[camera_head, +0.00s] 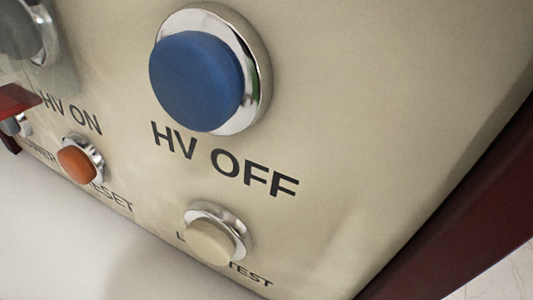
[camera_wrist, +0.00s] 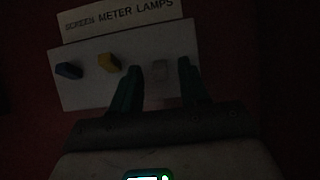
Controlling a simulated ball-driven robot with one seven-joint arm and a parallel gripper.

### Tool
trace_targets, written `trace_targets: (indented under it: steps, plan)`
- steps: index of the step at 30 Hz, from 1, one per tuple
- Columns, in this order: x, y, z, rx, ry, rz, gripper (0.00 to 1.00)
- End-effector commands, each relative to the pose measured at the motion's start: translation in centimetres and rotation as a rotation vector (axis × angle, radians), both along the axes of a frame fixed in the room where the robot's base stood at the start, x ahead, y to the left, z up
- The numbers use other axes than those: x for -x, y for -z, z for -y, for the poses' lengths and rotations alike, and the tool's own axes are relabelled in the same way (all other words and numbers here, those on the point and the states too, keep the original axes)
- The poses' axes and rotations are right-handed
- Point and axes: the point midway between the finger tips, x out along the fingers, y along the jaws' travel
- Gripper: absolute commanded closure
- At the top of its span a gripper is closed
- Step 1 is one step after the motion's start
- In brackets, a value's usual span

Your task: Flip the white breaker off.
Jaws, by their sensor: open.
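In the dim wrist view, the white breaker (camera_wrist: 160,69) shows as a faint pale shape on a light switch plate (camera_wrist: 88,92). My gripper (camera_wrist: 157,74) is open, with one dark green finger on each side of the white breaker. I cannot tell whether either finger touches it, nor which way its lever is tilted. To its left on the same plate are a yellow breaker (camera_wrist: 109,62) and a blue breaker (camera_wrist: 68,70). My gripper and the breakers are not in the head view.
A label strip (camera_wrist: 120,18) reading "SCREEN METER LAMPS" sits above the plate, on a dark red surface. The head view shows a cream panel with a blue HV OFF button (camera_head: 197,80), an orange button (camera_head: 76,165) and a pale button (camera_head: 210,242).

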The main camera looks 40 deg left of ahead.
Motion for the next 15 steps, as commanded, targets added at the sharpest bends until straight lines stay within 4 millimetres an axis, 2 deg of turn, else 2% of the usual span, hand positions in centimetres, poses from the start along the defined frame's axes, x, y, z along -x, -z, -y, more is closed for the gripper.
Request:
trace_targets:
  steps: [9,15]
  plan:
    - [5.0,2.9,1.1,0.002,-0.005,-0.002,0.55]
    - [7.6,4.3,1.8,0.002,-0.004,-0.001,0.55]
